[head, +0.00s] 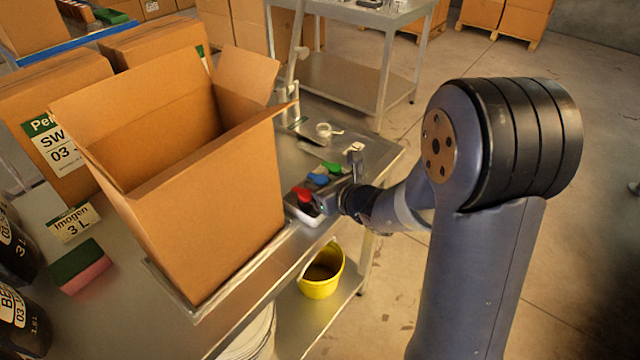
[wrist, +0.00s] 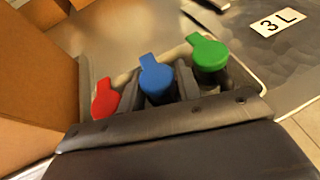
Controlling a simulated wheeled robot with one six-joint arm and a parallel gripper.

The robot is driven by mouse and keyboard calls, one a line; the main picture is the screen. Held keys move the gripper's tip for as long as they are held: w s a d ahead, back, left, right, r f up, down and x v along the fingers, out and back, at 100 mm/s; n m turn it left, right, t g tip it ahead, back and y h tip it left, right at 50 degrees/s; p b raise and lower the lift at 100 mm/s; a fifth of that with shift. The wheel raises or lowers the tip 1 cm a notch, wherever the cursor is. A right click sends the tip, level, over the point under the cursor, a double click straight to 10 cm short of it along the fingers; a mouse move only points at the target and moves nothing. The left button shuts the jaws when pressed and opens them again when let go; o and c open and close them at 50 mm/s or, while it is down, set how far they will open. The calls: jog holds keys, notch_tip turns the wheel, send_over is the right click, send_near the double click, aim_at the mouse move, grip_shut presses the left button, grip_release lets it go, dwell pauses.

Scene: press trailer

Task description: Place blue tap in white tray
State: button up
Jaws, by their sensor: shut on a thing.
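A blue tap (head: 318,179) is in the middle of a row, between a red tap (head: 302,194) and a green tap (head: 332,167). The same blue tap (wrist: 156,78), red tap (wrist: 105,98) and green tap (wrist: 209,53) show in the wrist view. My gripper (head: 332,194) is shut on the blue tap, with a dark finger on each side of it. The white tray (head: 304,214) is around and below the taps, and its pale rim shows in the wrist view (wrist: 246,72). The taps' lower parts are hidden, so I cannot tell whether the blue one touches the tray floor.
A tall open carton (head: 205,215) stands close left of the tray on the steel bench (head: 377,150). A label reading 3 L (wrist: 279,21) lies beyond the tray. A yellow bucket (head: 322,283) stands on the lower shelf. The aisle floor on the right is clear.

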jog(key=shift+f, duration=0.1)
jog(key=o, duration=0.7)
jog(key=shift+c, duration=0.2)
jog(key=shift+s+d+r, duration=0.15)
jog(key=shift+d+r, duration=0.05)
jog(key=shift+r, duration=0.05)
jog(key=v, duration=1.1)
jog(key=shift+s+p, duration=0.25)
jog(key=shift+p, duration=0.15)
jog(key=shift+r, duration=0.1)
